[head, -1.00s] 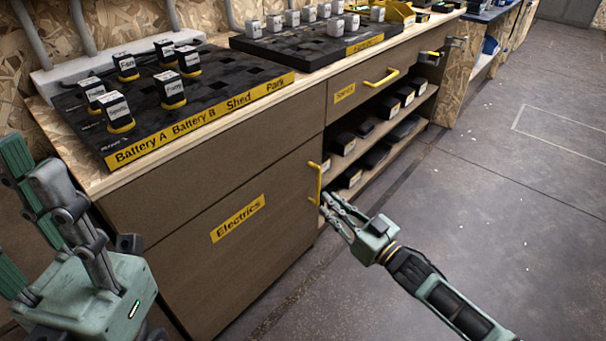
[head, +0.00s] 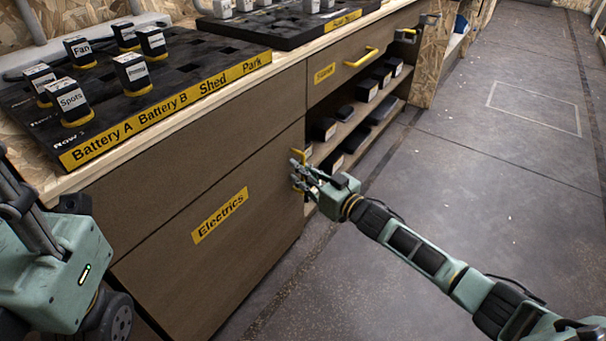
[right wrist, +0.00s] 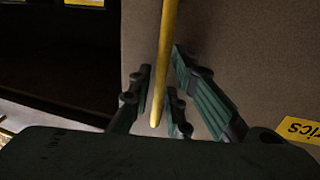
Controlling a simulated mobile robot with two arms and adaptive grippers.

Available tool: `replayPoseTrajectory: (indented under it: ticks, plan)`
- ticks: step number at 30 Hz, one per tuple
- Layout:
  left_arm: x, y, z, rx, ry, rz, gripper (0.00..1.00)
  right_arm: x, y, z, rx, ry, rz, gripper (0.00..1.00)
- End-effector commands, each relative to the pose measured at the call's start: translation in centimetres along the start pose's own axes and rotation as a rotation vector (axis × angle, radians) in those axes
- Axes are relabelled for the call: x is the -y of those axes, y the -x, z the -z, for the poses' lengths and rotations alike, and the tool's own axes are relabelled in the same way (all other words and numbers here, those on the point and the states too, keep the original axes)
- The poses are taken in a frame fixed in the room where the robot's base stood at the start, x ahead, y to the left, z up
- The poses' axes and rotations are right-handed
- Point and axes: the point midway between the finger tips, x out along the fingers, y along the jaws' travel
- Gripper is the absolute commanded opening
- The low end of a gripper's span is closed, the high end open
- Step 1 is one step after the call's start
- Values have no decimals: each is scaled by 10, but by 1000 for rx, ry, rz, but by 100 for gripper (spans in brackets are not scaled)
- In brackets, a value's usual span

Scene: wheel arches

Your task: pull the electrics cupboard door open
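The electrics cupboard door (head: 225,250) is a brown panel with a yellow "Electrics" label (head: 220,215). In the right wrist view the handle (right wrist: 166,60) stands between the fingers of my right gripper (right wrist: 160,95). Those fingers are apart, with a gap visible beside the handle. My left gripper (head: 45,255) is at the left edge, its fingers mostly cut off, away from the handle.
Open shelves (head: 345,135) with dark boxes stand right of the door. Above them is a drawer with a yellow handle (head: 362,57). A black labelled board (head: 170,75) with several blocks lies on the worktop. The floor (head: 470,200) to the right is clear.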

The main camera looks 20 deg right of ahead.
Motion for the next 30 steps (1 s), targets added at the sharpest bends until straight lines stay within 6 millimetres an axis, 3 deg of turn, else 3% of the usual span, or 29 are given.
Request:
replayPoseTrajectory:
  ticks: [7, 13, 30]
  plan:
    - [0, -1, 0, 0, 0, 0, 40, 0, -1, 1, -1, 0, 0, 16]
    - [0, -1, 0, -1, 0, -1, 40, 0, 0, 1, -1, 0, 0, 0]
    - [0, -2, 0, -2, 1, 0, 40, 0, 1, 1, -1, -1, -3, 0]
